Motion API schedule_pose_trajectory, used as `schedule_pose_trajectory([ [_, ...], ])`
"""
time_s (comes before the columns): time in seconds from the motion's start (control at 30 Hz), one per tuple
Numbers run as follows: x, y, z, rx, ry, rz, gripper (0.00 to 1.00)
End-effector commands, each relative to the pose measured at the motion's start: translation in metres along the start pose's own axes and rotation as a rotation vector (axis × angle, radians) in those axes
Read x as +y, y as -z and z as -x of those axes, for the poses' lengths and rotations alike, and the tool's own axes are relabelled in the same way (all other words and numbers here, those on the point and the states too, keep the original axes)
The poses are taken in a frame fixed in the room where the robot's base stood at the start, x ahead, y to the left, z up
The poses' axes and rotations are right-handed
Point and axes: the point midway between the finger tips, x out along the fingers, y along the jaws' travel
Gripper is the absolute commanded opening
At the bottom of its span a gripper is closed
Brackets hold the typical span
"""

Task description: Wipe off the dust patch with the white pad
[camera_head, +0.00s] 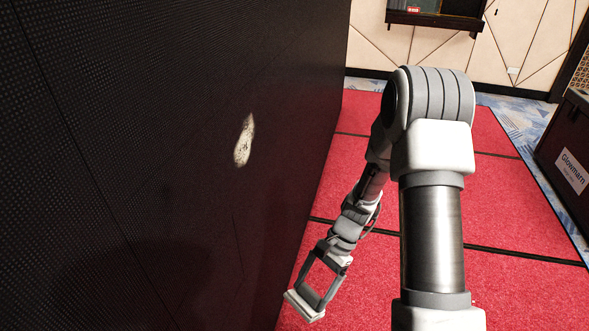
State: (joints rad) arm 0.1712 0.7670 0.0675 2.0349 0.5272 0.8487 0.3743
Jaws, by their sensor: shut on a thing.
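The dust patch (244,141) is a pale, speckled, upright smear on the dark video wall (150,120), left of my arm. My gripper (308,298) is low in the picture, below and to the right of the patch, with its fingers pointing down and left. It is shut on the white pad (303,306), a thin pale bar seen across the fingertips. The pad is well apart from the patch in the picture. I cannot tell whether it touches the wall lower down.
Red floor panels (520,230) with dark seams lie to the right of the wall. A dark case (570,150) with a white label stands at the right edge. A dark-framed screen (435,15) hangs on the beige back wall. The floor between is clear.

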Motion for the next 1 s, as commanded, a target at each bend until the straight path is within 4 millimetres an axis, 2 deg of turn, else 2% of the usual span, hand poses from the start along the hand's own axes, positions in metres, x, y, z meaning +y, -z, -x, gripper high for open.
schedule_pose_trajectory([
  [0.1, -0.022, -0.031, 0.028, -0.239, 0.174, -0.196, 0.42],
  [0.17, -0.035, -0.046, 0.044, -0.349, 0.263, -0.264, 0.42],
  [0.3, -0.066, -0.077, 0.092, -0.568, 0.471, -0.373, 0.42],
  [0.37, -0.077, -0.087, 0.116, -0.646, 0.559, -0.405, 0.42],
  [0.5, -0.099, -0.106, 0.177, -0.781, 0.741, -0.445, 0.42],
  [0.6, -0.106, -0.113, 0.211, -0.837, 0.826, -0.459, 0.42],
  [0.7, -0.109, -0.116, 0.233, -0.867, 0.875, -0.465, 0.42],
  [0.8, -0.111, -0.118, 0.242, -0.882, 0.896, -0.468, 0.42],
  [1.0, -0.122, -0.124, 0.239, -0.885, 0.899, -0.467, 0.42],
])
